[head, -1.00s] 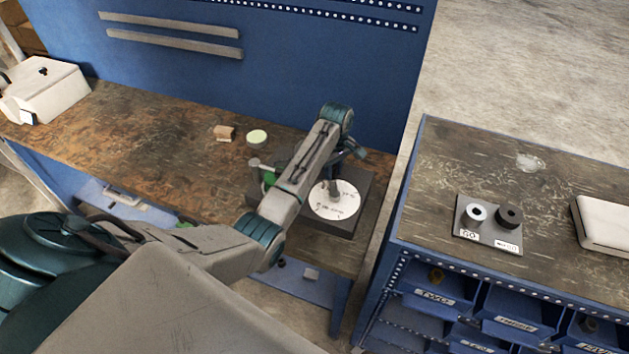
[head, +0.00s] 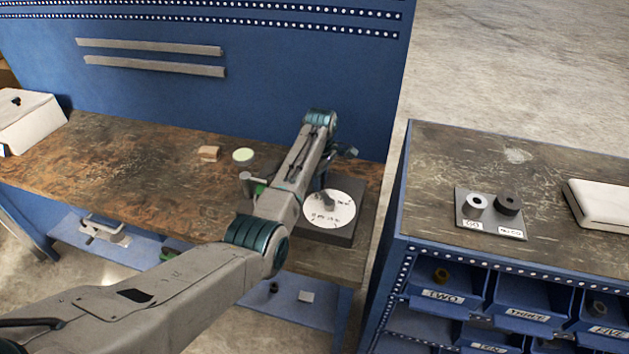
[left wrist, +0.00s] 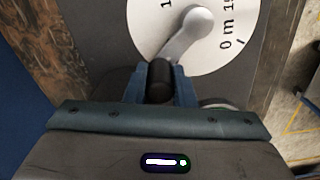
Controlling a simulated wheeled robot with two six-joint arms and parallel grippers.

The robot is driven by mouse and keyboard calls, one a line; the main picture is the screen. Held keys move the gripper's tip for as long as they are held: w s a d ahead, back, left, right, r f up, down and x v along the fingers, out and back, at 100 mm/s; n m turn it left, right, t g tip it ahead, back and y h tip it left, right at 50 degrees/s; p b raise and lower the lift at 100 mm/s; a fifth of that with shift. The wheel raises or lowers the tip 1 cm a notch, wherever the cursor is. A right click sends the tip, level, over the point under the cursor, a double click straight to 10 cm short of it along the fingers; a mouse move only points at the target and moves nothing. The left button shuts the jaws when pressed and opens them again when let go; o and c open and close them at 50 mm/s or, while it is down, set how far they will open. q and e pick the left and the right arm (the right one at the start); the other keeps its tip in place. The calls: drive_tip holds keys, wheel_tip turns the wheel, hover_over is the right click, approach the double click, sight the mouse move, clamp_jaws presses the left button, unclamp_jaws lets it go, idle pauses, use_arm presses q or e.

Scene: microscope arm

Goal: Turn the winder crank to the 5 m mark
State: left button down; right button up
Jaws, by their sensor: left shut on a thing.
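The winder has a white round dial (head: 341,207) on a dark square base (head: 333,237), near the right end of the wooden bench. In the left wrist view the dial (left wrist: 220,50) shows "0 m" and part of a "15" at its right. The grey crank arm (left wrist: 184,38) slopes from the hub down-left to a dark handle (left wrist: 159,80). My left gripper (left wrist: 160,88) is shut on this handle, its blue fingers either side. In the head view my left arm reaches over the winder and hides part of it. The 5 m mark is not visible. My right gripper is not in view.
A pale round disc (head: 243,155) and a small brown block (head: 208,153) lie left of the winder. A blue panel (head: 250,95) stands behind the bench. At right, a separate cabinet (head: 430,170) holds a dark fixture (head: 490,226) and a white case (head: 600,203).

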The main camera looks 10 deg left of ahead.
use_arm(q)
drive_tip(key=c, duration=1.4)
unclamp_jaws()
drive_tip(key=shift+o, duration=1)
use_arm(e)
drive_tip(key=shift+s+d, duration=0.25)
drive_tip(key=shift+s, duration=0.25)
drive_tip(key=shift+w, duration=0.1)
use_arm(q)
drive_tip(key=shift+r, duration=0.3)
wheel_tip(320, 180, up, 10)
drive_tip(key=b, duration=0.3)
drive_tip(key=shift+f, duration=0.25)
drive_tip(key=shift+r, duration=0.35)
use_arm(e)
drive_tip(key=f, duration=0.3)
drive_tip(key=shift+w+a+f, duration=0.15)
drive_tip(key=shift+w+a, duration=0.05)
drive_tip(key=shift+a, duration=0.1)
